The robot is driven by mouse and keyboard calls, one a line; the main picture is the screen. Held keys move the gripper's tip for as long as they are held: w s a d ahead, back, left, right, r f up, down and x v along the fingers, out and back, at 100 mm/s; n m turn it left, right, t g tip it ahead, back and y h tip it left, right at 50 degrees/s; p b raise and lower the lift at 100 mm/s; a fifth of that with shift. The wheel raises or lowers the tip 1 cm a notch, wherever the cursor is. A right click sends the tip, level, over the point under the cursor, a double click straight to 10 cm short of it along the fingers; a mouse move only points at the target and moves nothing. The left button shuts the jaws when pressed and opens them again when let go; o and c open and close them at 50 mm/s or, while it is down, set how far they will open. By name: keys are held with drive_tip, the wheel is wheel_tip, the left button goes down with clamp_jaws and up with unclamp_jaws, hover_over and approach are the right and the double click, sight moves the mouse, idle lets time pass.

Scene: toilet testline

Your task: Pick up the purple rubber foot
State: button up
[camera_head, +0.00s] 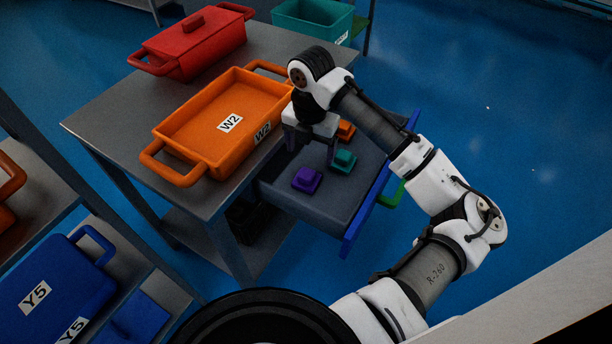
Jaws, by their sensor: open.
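The purple rubber foot (307,180) lies in the open grey drawer (317,207), near its left side. My gripper (310,155) is above the drawer with its fingers pointing down. It is open and sits just behind the purple foot in the picture, apart from it as far as I can tell. A teal foot (343,161) lies to the right of the purple one, close to my right finger. An orange foot (345,131) lies farther back, partly hidden by my arm.
An orange tray (196,133) labelled W2 stands on the grey table (111,111) left of the drawer. A red lidded box (194,43) and a teal bin (313,19) are behind. The drawer has a blue front edge (366,212). Blue Y5 boxes (52,291) are at lower left.

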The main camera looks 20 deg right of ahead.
sight(308, 172)
wheel_tip(308, 172, down, 3)
drive_tip(key=shift+r, duration=0.1)
drive_tip(key=f, duration=0.3)
drive_tip(key=f+p, duration=0.1)
drive_tip(key=shift+s+a+f, duration=0.15)
drive_tip(key=shift+s+a, duration=0.05)
drive_tip(key=shift+a, duration=0.1)
drive_tip(key=shift+f, duration=0.5)
drive_tip(key=c, duration=1.1)
